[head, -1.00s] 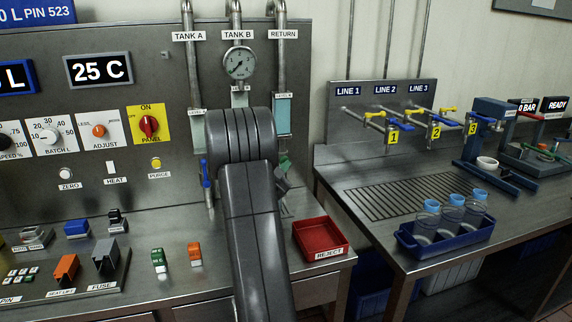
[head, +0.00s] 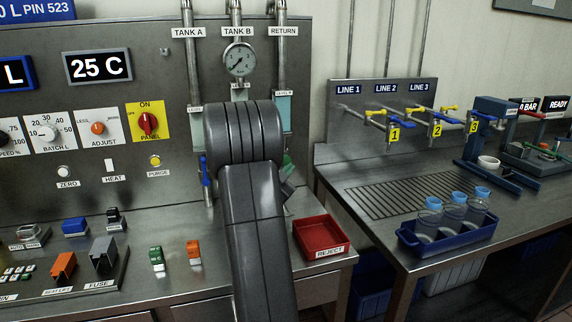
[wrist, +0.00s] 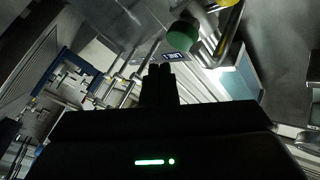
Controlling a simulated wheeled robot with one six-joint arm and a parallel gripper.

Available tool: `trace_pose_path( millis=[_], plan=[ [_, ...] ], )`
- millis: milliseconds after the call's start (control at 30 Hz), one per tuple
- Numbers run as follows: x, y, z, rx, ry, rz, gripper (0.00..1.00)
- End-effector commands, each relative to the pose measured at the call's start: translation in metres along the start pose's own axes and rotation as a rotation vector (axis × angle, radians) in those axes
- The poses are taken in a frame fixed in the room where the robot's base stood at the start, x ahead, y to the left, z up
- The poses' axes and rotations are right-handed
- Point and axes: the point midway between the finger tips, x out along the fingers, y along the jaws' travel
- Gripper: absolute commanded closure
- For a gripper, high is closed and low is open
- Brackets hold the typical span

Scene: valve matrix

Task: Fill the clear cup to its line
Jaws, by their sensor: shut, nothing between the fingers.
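My gripper (wrist: 160,76) shows in the wrist view with its two dark fingers together and nothing between them. In the head view my arm hides it. A green valve handle (wrist: 184,35) is just beyond and to the right of the fingertips in the wrist view, apart from them. A green handle also shows right of my arm in the head view (head: 288,165). A blue valve handle (head: 206,172) hangs under TANK A. I cannot make out a clear cup or its line under the taps; my arm covers that area. Clear containers with blue tops (head: 453,213) stand in a blue tray at right.
A red REJECT tray (head: 321,237) sits at the bench's right edge. The right bench (head: 405,263) holds a drain grate (head: 405,194) and numbered taps (head: 393,133). A gap separates the benches.

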Motion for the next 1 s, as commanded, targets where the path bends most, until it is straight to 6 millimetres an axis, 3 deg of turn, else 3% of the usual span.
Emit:
trace_pose_path(
  millis=[433, 767, 1000],
  plan=[
    [-0.024, 0.018, -0.017, 0.001, 0.000, 0.000, 1.00],
    [-0.023, 0.017, -0.017, 0.001, 0.000, 0.000, 1.00],
    [-0.008, 0.005, -0.008, 0.000, 0.000, 0.000, 1.00]
  ],
)
